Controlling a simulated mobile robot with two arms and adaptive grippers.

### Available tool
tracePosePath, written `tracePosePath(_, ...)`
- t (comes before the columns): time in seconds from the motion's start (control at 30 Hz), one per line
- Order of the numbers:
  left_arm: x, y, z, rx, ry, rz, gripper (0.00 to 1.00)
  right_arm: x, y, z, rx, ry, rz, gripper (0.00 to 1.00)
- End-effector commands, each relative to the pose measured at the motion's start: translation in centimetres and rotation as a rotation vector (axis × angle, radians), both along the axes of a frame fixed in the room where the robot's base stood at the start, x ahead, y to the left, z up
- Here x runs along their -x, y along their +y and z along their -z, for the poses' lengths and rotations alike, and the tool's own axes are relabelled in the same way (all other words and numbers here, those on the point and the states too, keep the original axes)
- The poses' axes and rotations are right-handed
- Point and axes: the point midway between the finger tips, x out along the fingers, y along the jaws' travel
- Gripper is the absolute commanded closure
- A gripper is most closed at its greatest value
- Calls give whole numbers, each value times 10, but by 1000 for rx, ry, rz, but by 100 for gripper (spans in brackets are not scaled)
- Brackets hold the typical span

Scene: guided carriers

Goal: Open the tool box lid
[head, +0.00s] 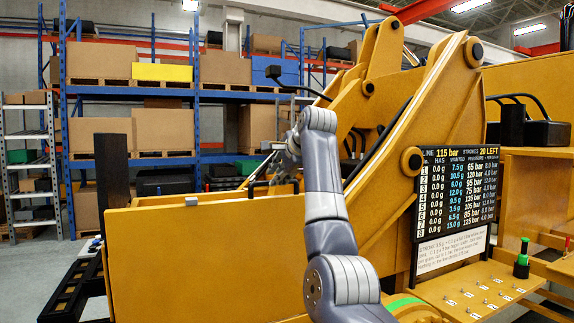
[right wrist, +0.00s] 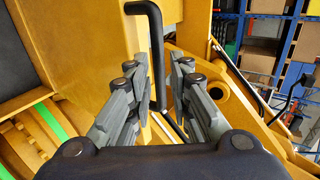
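A large yellow box-like body (head: 205,255) fills the lower left of the head view; I take it for the tool box, though its lid edge is hard to make out. A black bent handle (head: 257,186) stands at its top edge. In the right wrist view the black handle (right wrist: 156,50) runs down beside a yellow panel (right wrist: 85,40), ahead of and between my fingers. My right gripper (head: 272,165) is over the top of the yellow body, close to the handle. In the wrist view the right gripper (right wrist: 162,78) is open with a clear gap. Contact with the handle cannot be told. My left gripper is not in view.
A thick yellow machine arm (head: 425,125) rises just right of my right arm. A black display board (head: 457,192) and a yellow shelf with a green-topped bottle (head: 521,258) stand further right. Blue storage racks (head: 195,100) with boxes stand behind. A black post (head: 113,168) is at left.

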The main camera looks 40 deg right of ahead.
Motion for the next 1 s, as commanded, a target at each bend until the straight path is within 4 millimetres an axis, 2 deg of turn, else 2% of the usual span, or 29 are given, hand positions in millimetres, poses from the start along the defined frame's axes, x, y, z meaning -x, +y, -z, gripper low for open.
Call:
tracePosePath(0.2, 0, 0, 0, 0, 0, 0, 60, 29, 7, -20, 1, -4, 1, 81)
tracePosePath(0.4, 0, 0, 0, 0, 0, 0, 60, 47, 11, -31, 1, -4, 1, 81)
tracePosePath(0.77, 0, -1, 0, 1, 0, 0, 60, 51, 12, -34, 0, -2, 1, 81)
tracePosePath(0.8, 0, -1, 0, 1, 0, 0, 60, 51, 12, -34, 0, -3, 1, 90)
tracePosePath(0.87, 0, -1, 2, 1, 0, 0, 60, 52, 8, -35, 8, -13, 13, 100)
tracePosePath(0.93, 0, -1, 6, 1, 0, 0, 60, 54, -4, -41, 32, -48, 51, 100)
tracePosePath(1.0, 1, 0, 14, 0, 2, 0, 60, 61, -26, -54, 81, -116, 125, 100)
